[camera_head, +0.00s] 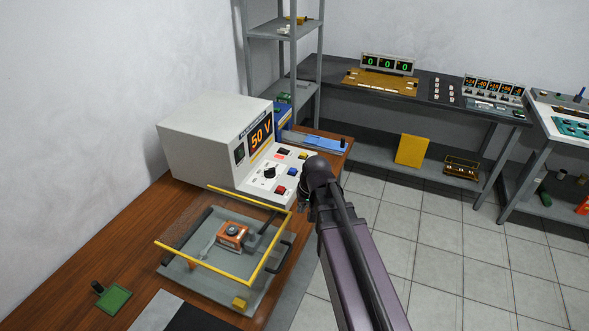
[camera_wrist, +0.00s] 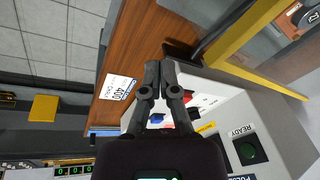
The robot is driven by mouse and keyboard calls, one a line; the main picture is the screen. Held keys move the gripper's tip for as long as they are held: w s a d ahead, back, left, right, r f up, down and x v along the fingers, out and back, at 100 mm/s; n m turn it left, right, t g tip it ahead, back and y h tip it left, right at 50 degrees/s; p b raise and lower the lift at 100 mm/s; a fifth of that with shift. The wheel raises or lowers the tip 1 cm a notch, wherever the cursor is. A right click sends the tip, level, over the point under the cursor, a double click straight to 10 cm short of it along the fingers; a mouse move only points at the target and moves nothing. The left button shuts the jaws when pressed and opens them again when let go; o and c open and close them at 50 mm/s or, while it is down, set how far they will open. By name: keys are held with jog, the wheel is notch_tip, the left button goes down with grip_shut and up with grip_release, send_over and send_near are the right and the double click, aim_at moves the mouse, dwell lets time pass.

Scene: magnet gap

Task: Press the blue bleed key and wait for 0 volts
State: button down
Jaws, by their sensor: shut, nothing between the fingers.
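The white power supply (camera_head: 205,145) stands on the wooden bench, and its display (camera_head: 260,136) reads 50 V. Its sloped panel carries a black knob (camera_head: 270,173), a red key (camera_head: 280,190), a yellow key (camera_head: 304,156) and a blue key (camera_head: 292,172). My gripper (camera_head: 304,196) is at the panel's right edge, partly hidden by my own arm. In the wrist view my gripper (camera_wrist: 161,66) is shut and empty, with its tips over the panel's edge and the wood. A blue key (camera_wrist: 156,118) shows beside the fingers there, partly hidden; I see no contact with it.
A yellow-framed clear guard (camera_head: 205,250) over a copper-coloured piece stands in front of the supply. A grey shelf rack (camera_head: 282,75) stands behind. Open tiled floor (camera_head: 420,235) lies to the right.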

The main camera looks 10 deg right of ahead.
aim_at(293, 171)
jog(key=w+r+m+t+y+p, duration=0.1)
jog(key=w+r, duration=0.3)
jog(key=w, duration=0.7)
jog(key=w+d+r+m+t+y+p, duration=0.1)
jog(key=w+r+t+y, duration=0.1)
jog(key=w, duration=1)
jog(key=r+t, duration=0.1)
jog(key=t, duration=0.1)
jog(key=shift+w+d+r+t, duration=0.2)
jog(key=shift+r+t, duration=0.1)
jog(key=shift+r, duration=0.1)
jog(key=shift+s+f, duration=0.1)
jog(key=shift+f, duration=0.05)
notch_tip(293, 171, down, 8)
jog(key=b, duration=0.8)
jog(key=shift+f, duration=0.3)
jog(key=shift+f+b, duration=0.1)
jog(key=shift+b, duration=0.25)
jog(key=shift+f+b, duration=0.3)
